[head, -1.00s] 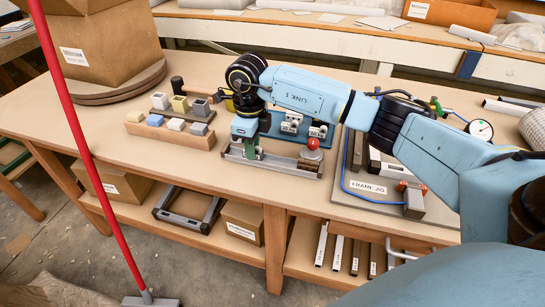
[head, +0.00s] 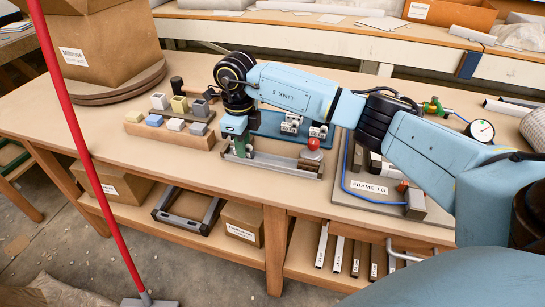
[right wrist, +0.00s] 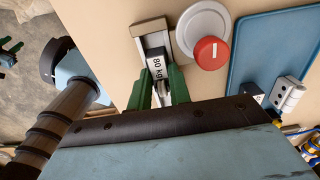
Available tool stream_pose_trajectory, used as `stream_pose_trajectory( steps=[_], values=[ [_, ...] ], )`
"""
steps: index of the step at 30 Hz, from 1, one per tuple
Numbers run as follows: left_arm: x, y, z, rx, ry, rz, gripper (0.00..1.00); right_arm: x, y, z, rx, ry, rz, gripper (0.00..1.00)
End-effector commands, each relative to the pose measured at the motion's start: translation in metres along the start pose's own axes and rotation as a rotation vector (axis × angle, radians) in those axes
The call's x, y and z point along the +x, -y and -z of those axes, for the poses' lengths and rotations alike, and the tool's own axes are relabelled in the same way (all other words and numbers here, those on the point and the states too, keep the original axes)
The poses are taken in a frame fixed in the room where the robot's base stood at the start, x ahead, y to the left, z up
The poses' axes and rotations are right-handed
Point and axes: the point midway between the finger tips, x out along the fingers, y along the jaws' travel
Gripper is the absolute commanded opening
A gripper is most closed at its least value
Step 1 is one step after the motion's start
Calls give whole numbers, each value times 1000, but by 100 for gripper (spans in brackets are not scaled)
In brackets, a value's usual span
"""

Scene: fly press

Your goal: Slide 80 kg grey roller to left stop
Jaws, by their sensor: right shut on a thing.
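My right gripper (head: 239,149) is low over the left part of a long metal rail (head: 285,167) on the bench. In the right wrist view its green fingers (right wrist: 162,90) are shut on a dark grey block marked 80 kg, the grey roller (right wrist: 157,64), which sits in the rail. The fingers stand on either side of it and hide part of it. The left end of the rail is partly covered by the gripper in the head view, and I cannot make out the left stop. My left gripper is not in view.
A red knob (head: 314,143) on a round grey base stands by the rail's right end. A blue tray (head: 268,123) with small metal parts lies behind. A wooden rack of coloured blocks (head: 165,137) stands to the left. A frame jig (head: 370,200) lies to the right.

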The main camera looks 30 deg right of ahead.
Motion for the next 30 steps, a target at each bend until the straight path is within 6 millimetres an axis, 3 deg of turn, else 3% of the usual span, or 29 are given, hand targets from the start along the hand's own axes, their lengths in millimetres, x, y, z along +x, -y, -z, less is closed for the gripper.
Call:
stream_pose_trajectory(
  steps=[16,17,22,26,30],
  values=[
    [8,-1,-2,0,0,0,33,1,0,-20,0,0,-1,4],
    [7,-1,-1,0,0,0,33,1,0,-20,0,0,-1,22],
    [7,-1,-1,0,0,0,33,0,0,-19,0,0,-1,44],
    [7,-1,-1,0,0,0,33,0,0,-19,1,0,0,45],
    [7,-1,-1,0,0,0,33,0,0,-19,1,0,0,33]
  ],
)
